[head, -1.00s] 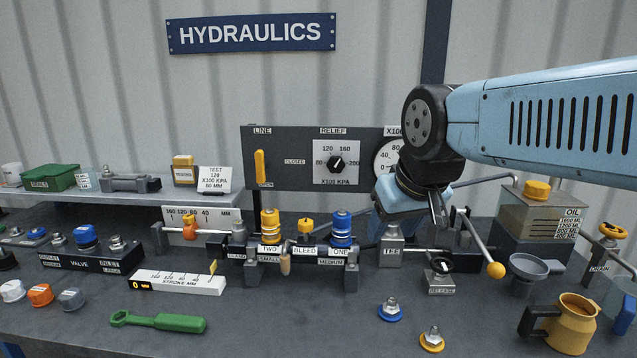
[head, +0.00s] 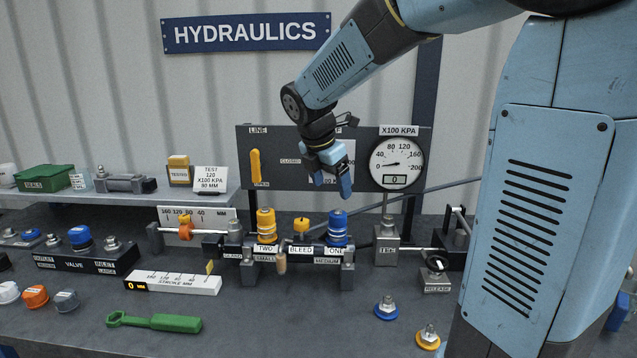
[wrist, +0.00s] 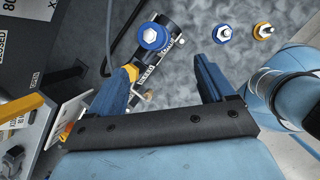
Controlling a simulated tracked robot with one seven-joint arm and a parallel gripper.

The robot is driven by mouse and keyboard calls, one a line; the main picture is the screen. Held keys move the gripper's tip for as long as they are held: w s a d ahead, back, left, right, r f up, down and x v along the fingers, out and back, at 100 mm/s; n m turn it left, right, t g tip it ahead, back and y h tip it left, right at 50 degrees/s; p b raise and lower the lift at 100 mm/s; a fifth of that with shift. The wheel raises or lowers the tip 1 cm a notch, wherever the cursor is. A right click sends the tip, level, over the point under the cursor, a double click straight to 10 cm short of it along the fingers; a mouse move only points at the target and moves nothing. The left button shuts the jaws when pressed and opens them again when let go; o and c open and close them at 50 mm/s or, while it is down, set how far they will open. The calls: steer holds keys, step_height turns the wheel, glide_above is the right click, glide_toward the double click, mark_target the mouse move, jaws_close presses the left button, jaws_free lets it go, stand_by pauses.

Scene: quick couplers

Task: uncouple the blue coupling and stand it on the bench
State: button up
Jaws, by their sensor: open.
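A yellow coupling (head: 266,225) stands at TWO, beside the yellow BLEED knob (head: 301,225). The panel with the gauge (head: 397,163) rises behind my gripper. Blue-based (head: 387,308) and yellow-based (head: 428,337) fittings stand on the bench. Bare bench (head: 290,325) lies in front of the manifold.

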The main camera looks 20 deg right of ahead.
mark_target(339, 212)
steer(key=shift+n, duration=0.9)
steer(key=x, duration=0.5)
steer(key=w+x, duration=0.1)
steer(key=x, duration=0.8)
steer(key=shift+w+a+f, duration=0.2)
steer(key=shift+w+a, duration=0.05)
steer(key=shift+w, duration=0.15)
steer(key=shift+c, duration=0.2)
steer(key=c, duration=1.2)
steer(key=shift+o, duration=0.2)
steer(key=shift+r, duration=0.1)
steer(key=shift+r, duration=2.05)
